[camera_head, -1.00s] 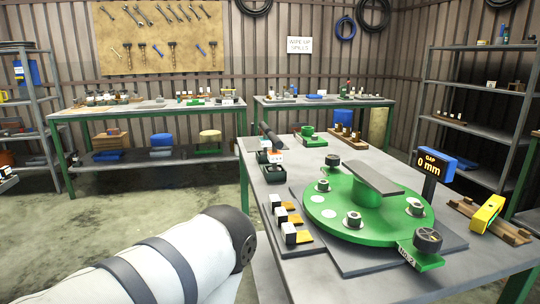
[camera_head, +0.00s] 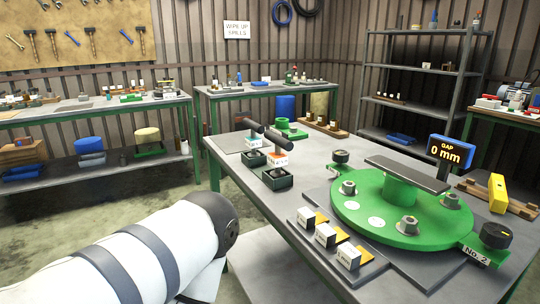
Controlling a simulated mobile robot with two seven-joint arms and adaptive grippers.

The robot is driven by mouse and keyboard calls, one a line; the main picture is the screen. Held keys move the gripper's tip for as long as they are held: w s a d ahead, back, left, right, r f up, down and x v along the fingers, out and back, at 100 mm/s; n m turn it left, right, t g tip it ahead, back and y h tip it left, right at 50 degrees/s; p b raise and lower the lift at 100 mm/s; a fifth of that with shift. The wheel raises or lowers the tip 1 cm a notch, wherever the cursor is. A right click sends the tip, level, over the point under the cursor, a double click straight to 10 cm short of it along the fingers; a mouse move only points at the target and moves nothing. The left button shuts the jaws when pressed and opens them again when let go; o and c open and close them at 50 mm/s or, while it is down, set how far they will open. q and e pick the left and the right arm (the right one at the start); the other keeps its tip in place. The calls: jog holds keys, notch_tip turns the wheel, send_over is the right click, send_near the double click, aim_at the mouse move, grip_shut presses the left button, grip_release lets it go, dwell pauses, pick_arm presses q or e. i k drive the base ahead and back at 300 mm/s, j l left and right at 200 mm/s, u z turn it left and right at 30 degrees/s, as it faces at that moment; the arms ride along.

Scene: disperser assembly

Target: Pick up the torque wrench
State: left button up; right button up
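Two tools with thick black handles, which look like torque wrenches, stand at the left part of the near table: one behind (camera_head: 248,125) and one in front with an orange-and-white labelled body (camera_head: 280,146). Dark open boxes (camera_head: 277,179) are below them. I cannot tell which one the task means. A green round disperser plate (camera_head: 352,216) with several nuts and a grey bar on top sits on the same table. A white arm link of mine crosses the lower left, its dark joint short of the table edge. Neither gripper shows.
On the near table, white blocks with orange pads (camera_head: 325,235) line the front edge. A "GAP 0 mm" display (camera_head: 450,152) and a yellow tool (camera_head: 497,193) are at the right. Shelves and benches stand behind. Floor is open at left.

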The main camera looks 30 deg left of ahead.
aim_at(278, 159)
jog(key=j+z, duration=0.4)
jog(key=j, duration=1.1)
